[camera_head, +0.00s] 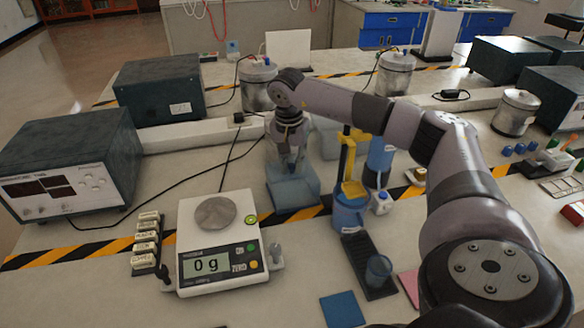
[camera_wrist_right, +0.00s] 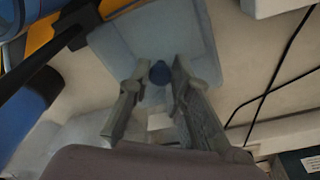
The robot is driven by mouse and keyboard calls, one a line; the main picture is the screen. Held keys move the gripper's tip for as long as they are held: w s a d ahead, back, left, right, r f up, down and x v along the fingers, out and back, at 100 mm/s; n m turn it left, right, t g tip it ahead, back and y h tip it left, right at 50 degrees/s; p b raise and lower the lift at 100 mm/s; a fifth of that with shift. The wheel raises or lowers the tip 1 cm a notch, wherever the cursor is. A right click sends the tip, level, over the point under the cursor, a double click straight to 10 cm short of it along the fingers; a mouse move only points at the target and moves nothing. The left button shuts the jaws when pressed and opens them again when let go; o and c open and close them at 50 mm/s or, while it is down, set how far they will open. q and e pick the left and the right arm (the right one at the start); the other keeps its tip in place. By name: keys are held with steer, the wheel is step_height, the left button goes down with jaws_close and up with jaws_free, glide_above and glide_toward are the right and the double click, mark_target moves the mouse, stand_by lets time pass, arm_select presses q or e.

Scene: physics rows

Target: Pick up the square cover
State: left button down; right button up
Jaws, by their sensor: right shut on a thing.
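The square cover (camera_head: 294,190) is a translucent, pale blue, box-like piece near the middle of the table in the head view. In the right wrist view its pale square face (camera_wrist_right: 185,30) fills the upper middle, with a dark blue knob (camera_wrist_right: 160,72) on it. My right gripper (camera_head: 291,166) points down over the cover from above. In the wrist view its two fingers (camera_wrist_right: 157,84) stand on both sides of the knob, shut on it. Whether the cover's lower edge touches the table cannot be told. My left gripper is not in view.
A scale (camera_head: 219,250) reading 0 g stands at front left, with a round metal disc on its pan. A blue-and-yellow device (camera_head: 349,205) stands close to the cover's right. Black cables, a white trunking strip (camera_head: 190,136) and metal canisters lie behind.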

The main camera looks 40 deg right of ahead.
jaws_close()
steer(key=shift+r, duration=0.1)
stand_by(0.3)
